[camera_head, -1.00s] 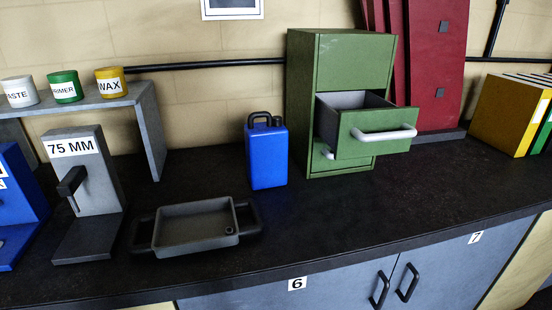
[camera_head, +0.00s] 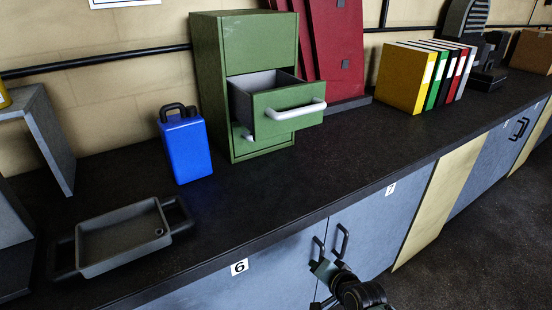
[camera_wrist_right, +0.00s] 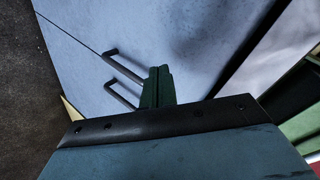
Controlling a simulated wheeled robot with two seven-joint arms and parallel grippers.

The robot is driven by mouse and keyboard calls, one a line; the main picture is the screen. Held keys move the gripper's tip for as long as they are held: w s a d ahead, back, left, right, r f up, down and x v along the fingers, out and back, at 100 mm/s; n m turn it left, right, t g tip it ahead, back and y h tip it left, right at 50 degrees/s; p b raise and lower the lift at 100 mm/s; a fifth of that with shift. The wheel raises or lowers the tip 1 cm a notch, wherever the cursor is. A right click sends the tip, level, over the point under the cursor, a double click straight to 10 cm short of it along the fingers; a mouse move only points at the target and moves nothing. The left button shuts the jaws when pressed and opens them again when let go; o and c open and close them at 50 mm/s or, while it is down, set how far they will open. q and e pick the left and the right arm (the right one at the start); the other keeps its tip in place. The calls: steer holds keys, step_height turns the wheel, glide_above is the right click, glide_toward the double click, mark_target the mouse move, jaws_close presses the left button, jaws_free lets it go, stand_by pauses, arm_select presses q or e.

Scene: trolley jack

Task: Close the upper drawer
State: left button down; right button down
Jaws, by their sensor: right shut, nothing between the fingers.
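The green cabinet (camera_head: 263,38) stands on the dark worktop against the wall. Its upper drawer (camera_head: 285,122) is pulled out towards the front right, with a white handle (camera_head: 298,109) and an empty-looking grey inside. A lower drawer (camera_head: 262,146) beneath it looks closed and is partly hidden. My right gripper (camera_head: 324,268) is low in front of the cupboard doors below the worktop edge, well apart from the drawer. In the right wrist view the gripper (camera_wrist_right: 158,85) is shut and empty, facing the cupboard doors. My left gripper is not in view.
A blue canister (camera_head: 185,148) stands left of the cabinet, and a grey tray (camera_head: 120,240) lies front left. Red panels (camera_head: 335,45) and several binders (camera_head: 405,78) stand to the right. The cupboard handles (camera_head: 342,240) are close to my right gripper. The worktop before the drawer is clear.

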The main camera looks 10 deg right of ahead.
steer(key=w+a+r+m+t+y, duration=0.1)
steer(key=w+r+m+t+y, duration=0.2)
steer(key=r, duration=1.1)
steer(key=w+a+r+m+t, duration=0.1)
steer(key=w+r+m+t, duration=0.2)
steer(key=r, duration=1)
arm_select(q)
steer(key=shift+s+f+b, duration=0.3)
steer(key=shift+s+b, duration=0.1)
arm_select(e)
steer(key=x, duration=1.5)
steer(key=shift+r+n, duration=0.35)
steer(key=shift+n, duration=0.05)
